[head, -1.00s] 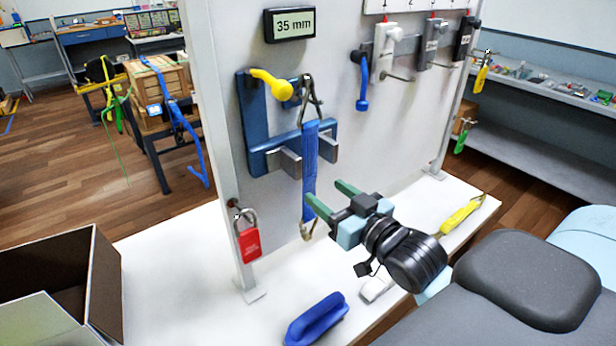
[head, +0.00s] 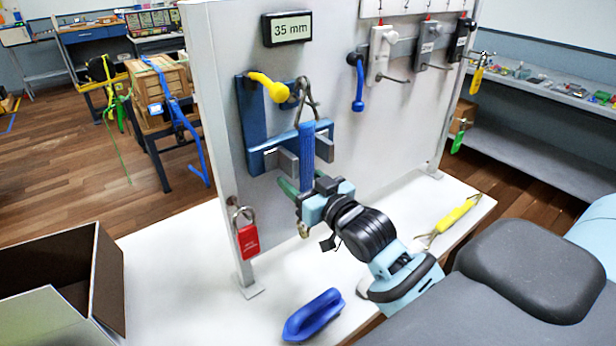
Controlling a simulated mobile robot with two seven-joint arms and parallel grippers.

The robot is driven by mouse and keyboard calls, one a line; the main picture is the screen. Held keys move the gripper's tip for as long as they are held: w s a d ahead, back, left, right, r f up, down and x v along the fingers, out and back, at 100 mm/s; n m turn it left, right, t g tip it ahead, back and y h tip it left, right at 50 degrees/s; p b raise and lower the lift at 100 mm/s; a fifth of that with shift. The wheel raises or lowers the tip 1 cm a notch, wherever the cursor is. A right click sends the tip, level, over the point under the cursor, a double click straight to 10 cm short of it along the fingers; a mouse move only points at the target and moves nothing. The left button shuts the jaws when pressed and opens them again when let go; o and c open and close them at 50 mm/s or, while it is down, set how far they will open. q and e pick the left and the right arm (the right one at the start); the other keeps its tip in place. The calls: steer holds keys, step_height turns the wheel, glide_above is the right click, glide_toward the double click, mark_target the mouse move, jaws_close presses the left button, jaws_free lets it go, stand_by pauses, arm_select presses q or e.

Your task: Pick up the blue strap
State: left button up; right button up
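The blue strap (head: 306,150) hangs upright from a metal hook on the blue bracket (head: 252,115) of the white panel. Its lower metal hook (head: 303,229) shows below my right gripper (head: 293,184). That gripper reaches in from the right at the strap's lower part. One green finger shows just left of the strap; the other is mostly hidden, so I cannot tell whether the fingers are closed on it. My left gripper is not in view.
A yellow-tipped peg (head: 268,86) and metal prongs project near the strap. A red padlock (head: 247,238) hangs on the panel's left post. An open box (head: 108,285) stands at left.

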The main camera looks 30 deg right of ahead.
steer(key=c, duration=1.2)
jaws_close()
steer(key=shift+r, duration=0.1)
